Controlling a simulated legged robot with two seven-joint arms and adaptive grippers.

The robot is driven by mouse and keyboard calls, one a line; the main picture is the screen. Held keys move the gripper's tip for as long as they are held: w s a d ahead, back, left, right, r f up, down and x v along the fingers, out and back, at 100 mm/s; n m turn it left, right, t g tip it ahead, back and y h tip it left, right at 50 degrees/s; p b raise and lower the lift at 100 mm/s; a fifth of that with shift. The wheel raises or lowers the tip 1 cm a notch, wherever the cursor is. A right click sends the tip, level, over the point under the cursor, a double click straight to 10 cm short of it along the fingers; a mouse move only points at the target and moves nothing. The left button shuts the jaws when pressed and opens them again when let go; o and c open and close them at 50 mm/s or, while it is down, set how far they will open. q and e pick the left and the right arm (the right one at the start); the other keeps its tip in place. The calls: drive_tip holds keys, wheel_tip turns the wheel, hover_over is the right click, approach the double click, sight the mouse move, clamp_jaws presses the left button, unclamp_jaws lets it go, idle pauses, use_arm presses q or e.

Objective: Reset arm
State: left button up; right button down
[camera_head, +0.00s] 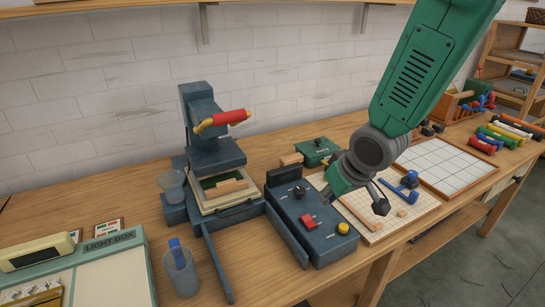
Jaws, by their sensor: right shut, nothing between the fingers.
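My right gripper (380,200) hangs at the end of my green and grey right arm, which comes in from the top right. Its fingers are shut with nothing between them. It is above the wooden board (355,207) with small wood pieces, just right of the blue-grey control box (309,221). My left gripper is not in view.
A blue-grey press (206,120) with a red handle stands behind a clear cup (182,270). A light box (90,270) is front left. A blue tool (405,190) lies near a white gridded tray (447,166). Coloured rolls (500,133) lie at the right.

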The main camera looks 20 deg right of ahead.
drive_tip(key=s+a+f+g+b, duration=0.1)
drive_tip(key=s+f+g+b, duration=0.1)
drive_tip(key=s+f, duration=1)
drive_tip(key=s+a+f+g+b, duration=0.2)
drive_tip(key=s+f+b, duration=0.1)
drive_tip(key=s+f, duration=1)
wheel_tip(320, 180, down, 5)
drive_tip(key=shift+s+g+b, duration=0.2)
drive_tip(key=shift+g+b, duration=0.1)
drive_tip(key=shift+g, duration=0.1)
